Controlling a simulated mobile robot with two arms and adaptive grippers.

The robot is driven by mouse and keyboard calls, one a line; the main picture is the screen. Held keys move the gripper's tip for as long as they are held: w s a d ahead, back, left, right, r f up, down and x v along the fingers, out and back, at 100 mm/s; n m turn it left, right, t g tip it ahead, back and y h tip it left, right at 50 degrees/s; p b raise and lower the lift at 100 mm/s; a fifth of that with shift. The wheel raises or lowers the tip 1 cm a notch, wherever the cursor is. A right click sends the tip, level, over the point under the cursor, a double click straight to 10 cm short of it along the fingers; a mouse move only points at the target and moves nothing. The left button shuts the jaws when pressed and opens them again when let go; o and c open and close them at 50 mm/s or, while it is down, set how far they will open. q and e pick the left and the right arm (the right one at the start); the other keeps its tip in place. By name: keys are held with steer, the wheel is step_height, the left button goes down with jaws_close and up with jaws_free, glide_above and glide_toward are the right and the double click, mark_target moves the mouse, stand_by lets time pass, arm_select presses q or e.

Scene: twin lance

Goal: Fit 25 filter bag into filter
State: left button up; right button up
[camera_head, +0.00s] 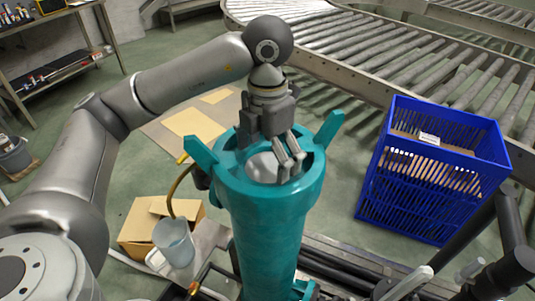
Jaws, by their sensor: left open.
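The filter (268,225) is a tall teal cylinder with an open top and two raised lugs on its rim. My left gripper (291,168) points down over the open top, with its fingertips at or just inside the mouth. Its fingers are apart and I see nothing held between them. A pale grey round surface (262,168) shows inside the mouth, partly behind the fingers. It may be the filter bag, but I cannot tell for sure. My right gripper cannot be made out.
A blue crate (405,190) stands at the right by the roller conveyor (350,45). A grey bucket (173,243) and a cardboard box (135,228) are left of the filter. A shelf (60,60) stands at the far left.

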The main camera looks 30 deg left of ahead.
arm_select(q)
steer(key=shift+r, duration=0.1)
step_height(320, 180, up, 8)
stand_by(0.6)
stand_by(0.5)
